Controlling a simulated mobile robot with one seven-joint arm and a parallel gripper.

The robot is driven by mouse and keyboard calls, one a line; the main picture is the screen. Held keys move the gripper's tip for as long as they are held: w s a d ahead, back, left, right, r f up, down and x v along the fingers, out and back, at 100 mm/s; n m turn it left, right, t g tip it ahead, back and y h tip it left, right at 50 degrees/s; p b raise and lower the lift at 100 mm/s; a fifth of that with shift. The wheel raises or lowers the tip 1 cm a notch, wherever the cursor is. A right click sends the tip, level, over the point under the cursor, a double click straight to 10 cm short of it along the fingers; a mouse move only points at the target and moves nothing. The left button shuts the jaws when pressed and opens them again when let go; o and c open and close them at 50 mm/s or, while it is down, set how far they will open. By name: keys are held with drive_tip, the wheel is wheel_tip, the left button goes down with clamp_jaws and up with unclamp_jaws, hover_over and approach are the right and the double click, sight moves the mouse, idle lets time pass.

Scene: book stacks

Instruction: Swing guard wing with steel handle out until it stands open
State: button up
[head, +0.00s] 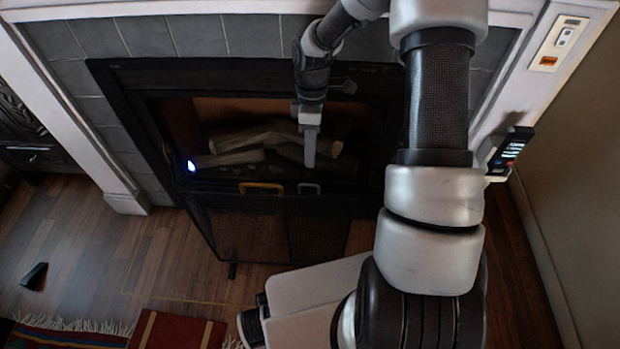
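A dark mesh fire guard stands in front of the fireplace. Its wing with the steel handle (326,226) is on the right, partly hidden by my arm. The grey steel handle (308,188) sits at its top edge. The two wings look side by side across the fireplace front. My gripper (310,160) points down just above the steel handle in the picture, with a small gap showing. I see its fingers edge-on, so their opening is unclear.
Logs (235,157) lie in the firebox behind the guard, with a small blue light (191,166) at its left. A black wedge (34,276) and a fringed red rug (175,331) lie on the wooden floor. A dark handset (510,150) is at the right.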

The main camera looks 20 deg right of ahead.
wheel_tip(320, 180, down, 9)
drive_tip(key=s+b, duration=0.1)
drive_tip(key=b, duration=0.1)
drive_tip(key=shift+s+a, duration=0.25)
drive_tip(key=shift+s, duration=0.05)
drive_tip(key=shift+r, duration=0.1)
clamp_jaws()
idle(1.1)
